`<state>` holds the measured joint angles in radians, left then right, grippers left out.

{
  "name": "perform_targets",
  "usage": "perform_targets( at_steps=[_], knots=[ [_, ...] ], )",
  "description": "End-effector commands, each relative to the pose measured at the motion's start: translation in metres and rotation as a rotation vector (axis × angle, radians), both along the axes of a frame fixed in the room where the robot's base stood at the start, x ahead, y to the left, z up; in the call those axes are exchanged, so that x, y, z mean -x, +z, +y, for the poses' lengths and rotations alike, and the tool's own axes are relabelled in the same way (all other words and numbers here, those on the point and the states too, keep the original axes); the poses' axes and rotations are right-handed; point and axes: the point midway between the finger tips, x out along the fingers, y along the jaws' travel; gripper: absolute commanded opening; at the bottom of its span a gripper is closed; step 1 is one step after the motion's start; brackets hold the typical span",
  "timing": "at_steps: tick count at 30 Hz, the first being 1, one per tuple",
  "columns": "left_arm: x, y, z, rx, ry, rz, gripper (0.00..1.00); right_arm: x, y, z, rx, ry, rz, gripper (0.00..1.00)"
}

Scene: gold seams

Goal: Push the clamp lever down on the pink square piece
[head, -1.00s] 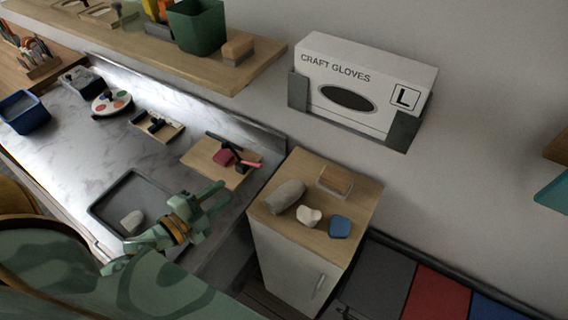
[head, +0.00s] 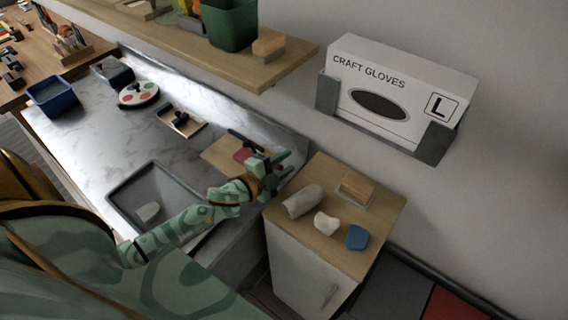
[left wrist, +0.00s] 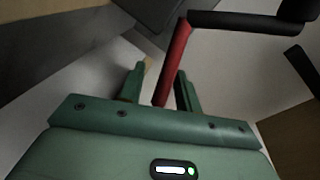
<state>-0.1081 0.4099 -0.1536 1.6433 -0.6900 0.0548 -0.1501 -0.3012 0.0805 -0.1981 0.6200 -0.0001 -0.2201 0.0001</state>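The pink square piece (head: 243,155) lies on a wooden board (head: 222,150) on the counter, under a dark clamp. My left gripper partly covers the piece and hides most of the clamp lever in the head view. My left gripper (head: 288,164) is over the right end of the board, its fingers apart. In the left wrist view, the lever's red handle (left wrist: 175,62) runs down between the two open fingers (left wrist: 160,88), joined at its top to a black bar (left wrist: 235,20). I cannot tell whether a finger touches it. My right gripper is not in view.
A wooden-topped cabinet (head: 335,255) with a grey roll, a white lump and a blue piece stands to the right. A shelf (head: 270,75) and glove box (head: 400,95) are above.

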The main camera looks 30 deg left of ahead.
Motion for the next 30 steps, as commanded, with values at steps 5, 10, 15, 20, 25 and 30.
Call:
perform_targets(
  at_steps=[5,10,15,20,25,30],
  knots=[
    [0.0,0.0,0.0,0.0,0.0,0.0,0.33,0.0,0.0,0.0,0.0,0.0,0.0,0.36],
    [0.0,0.0,0.0,0.0,0.0,0.0,0.0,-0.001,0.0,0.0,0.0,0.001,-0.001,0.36],
    [0.0,0.0,0.0,0.003,0.0,0.0,0.0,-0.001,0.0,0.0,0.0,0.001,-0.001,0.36],
    [0.0,0.003,0.0,0.031,0.0,0.002,0.0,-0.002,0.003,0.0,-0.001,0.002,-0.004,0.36],
    [0.0,0.009,0.002,0.107,-0.001,0.008,0.0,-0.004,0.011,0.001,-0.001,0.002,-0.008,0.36],
    [0.0,0.018,0.007,0.236,0.001,0.017,0.0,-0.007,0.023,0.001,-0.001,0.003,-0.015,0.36]
  ],
)
